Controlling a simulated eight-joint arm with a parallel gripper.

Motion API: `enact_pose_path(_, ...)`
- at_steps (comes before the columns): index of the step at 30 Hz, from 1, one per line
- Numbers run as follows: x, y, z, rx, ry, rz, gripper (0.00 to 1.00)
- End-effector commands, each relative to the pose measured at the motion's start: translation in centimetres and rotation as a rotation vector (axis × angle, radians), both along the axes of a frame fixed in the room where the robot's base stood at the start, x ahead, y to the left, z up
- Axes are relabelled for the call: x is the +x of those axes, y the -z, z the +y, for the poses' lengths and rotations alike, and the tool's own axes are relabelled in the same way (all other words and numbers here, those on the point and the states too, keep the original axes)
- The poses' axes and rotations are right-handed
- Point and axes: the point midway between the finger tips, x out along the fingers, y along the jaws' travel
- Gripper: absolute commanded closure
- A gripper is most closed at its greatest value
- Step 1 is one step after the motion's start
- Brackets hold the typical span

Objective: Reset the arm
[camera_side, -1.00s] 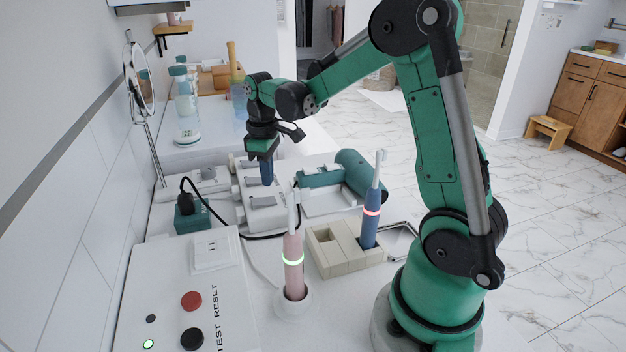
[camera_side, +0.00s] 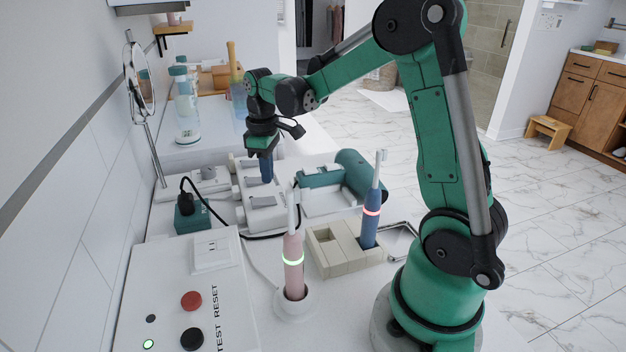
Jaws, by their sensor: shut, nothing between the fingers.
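My gripper (camera_side: 266,179) is shut and empty. It points down at the middle of the counter, with its fingertips just above or at a white device with grey pads (camera_side: 264,210); I cannot tell whether they touch. My green arm reaches over the counter from its base at the lower right.
A pink toothbrush (camera_side: 293,264) stands on a white base. A blue toothbrush (camera_side: 371,217) stands in a beige holder (camera_side: 338,262). A green plug block (camera_side: 192,218) with a black cable, a round mirror (camera_side: 139,78), a bottle (camera_side: 186,118) and a button panel (camera_side: 187,300) are nearby.

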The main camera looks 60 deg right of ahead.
Motion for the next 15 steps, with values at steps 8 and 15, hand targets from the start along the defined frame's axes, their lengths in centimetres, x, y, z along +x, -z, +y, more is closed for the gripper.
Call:
enact_pose_path(8, 0.0, 3.7, 0.0, 0.0, 0.0, 0.0, 1.0)
enact_pose_path(15, 0.0, 4.4, 0.0, 0.0, 0.0, 0.0, 1.0)
